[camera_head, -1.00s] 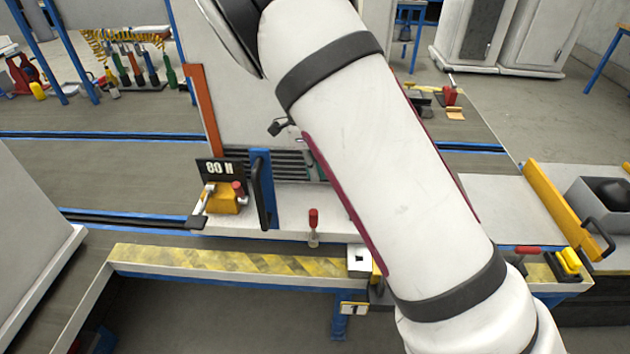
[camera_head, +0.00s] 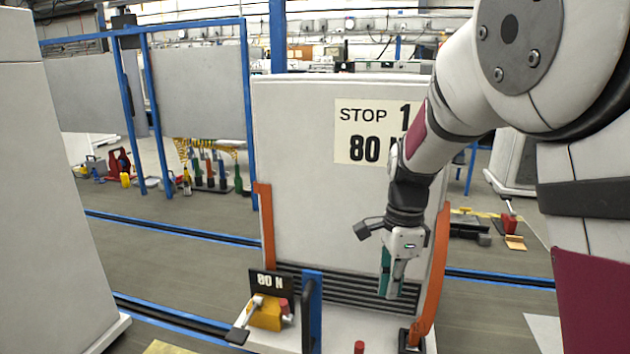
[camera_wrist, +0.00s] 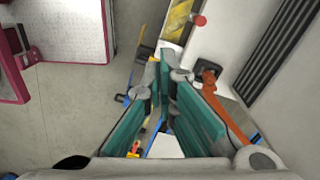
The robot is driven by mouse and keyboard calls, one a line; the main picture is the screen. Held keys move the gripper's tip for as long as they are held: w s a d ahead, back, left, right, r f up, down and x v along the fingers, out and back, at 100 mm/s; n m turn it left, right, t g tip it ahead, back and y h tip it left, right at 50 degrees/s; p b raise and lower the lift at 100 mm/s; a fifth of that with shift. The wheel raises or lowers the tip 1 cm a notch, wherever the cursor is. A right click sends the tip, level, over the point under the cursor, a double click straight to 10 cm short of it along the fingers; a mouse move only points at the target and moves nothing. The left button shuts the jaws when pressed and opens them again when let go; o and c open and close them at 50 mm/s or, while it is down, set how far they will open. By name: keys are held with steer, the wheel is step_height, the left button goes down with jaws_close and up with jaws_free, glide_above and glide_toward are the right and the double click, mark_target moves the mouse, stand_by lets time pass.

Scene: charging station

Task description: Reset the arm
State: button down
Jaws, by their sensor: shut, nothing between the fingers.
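My arm (camera_head: 585,150) comes in from the right in the head view and bends down to my gripper (camera_head: 390,285). The gripper points downward, in front of the grey panel marked "STOP 1 80 N" (camera_head: 345,195). Its teal-lined fingers are shut and hold nothing. They also show in the wrist view (camera_wrist: 165,75), above the edge of the station. Part of the panel's lettering is hidden behind the arm.
An orange upright (camera_head: 437,270) stands just right of my gripper. A tall pale cabinet (camera_head: 60,200) fills the left side.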

steer(key=s+d+r+n+t+p, duration=0.1)
steer(key=s+r+n, duration=0.3)
steer(key=s, duration=0.5)
steer(key=s+d+r+n+t+p, duration=0.1)
steer(key=s+d+r+n+t, duration=0.1)
steer(key=s+r+n, duration=0.3)
steer(key=s+d+r+n+t+p, duration=0.1)
steer(key=s+r+n, duration=0.4)
steer(key=s, duration=0.8)
steer(key=n, duration=0.3)
steer(key=shift+s+d+t+h+p, duration=0.3)
steer(key=shift+s+d+t+p, duration=0.05)
steer(key=shift+t, duration=0.05)
